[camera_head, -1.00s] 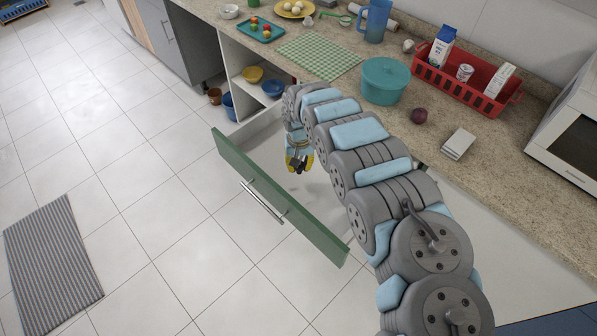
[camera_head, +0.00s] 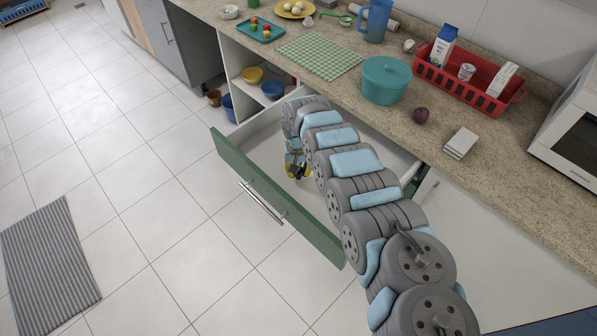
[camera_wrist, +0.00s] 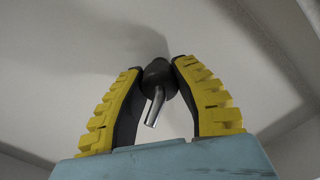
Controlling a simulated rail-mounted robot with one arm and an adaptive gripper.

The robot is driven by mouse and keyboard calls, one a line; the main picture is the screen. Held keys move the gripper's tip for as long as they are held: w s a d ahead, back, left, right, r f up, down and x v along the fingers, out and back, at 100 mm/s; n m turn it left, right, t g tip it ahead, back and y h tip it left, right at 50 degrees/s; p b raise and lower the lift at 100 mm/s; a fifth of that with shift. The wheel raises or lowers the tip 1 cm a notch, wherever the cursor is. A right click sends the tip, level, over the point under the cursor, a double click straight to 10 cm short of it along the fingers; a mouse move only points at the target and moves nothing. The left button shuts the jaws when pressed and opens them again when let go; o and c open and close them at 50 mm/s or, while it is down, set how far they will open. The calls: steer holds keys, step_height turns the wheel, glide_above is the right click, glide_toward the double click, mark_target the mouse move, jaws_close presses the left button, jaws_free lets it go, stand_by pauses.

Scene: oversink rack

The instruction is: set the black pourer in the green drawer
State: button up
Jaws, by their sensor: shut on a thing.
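The black pourer (camera_wrist: 157,77) with its metal spout is pinched between the two yellow-and-black fingers of my gripper (camera_wrist: 155,85) in the wrist view. The green drawer (camera_head: 270,196) is pulled open, with its white inside showing in the head view. My gripper (camera_head: 295,168) is over the inside of the open drawer, behind the green front. A small dark shape at its tips is the pourer, mostly hidden there. In the wrist view the pale drawer inside lies beyond the pourer; I cannot tell whether the pourer touches it.
The counter above holds a teal pot (camera_head: 386,82), a red basket (camera_head: 463,88), a blue pitcher (camera_head: 376,20) and a checkered cloth (camera_head: 319,56). An open shelf with bowls (camera_head: 272,88) is left of the drawer. The counter edge overhangs the drawer's back.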

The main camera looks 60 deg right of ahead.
steer(key=shift+f, duration=0.1)
steer(key=o, duration=0.9)
steer(key=shift+c, duration=0.2)
steer(key=shift+r+p, duration=1.5)
steer(key=shift+r, duration=4.6)
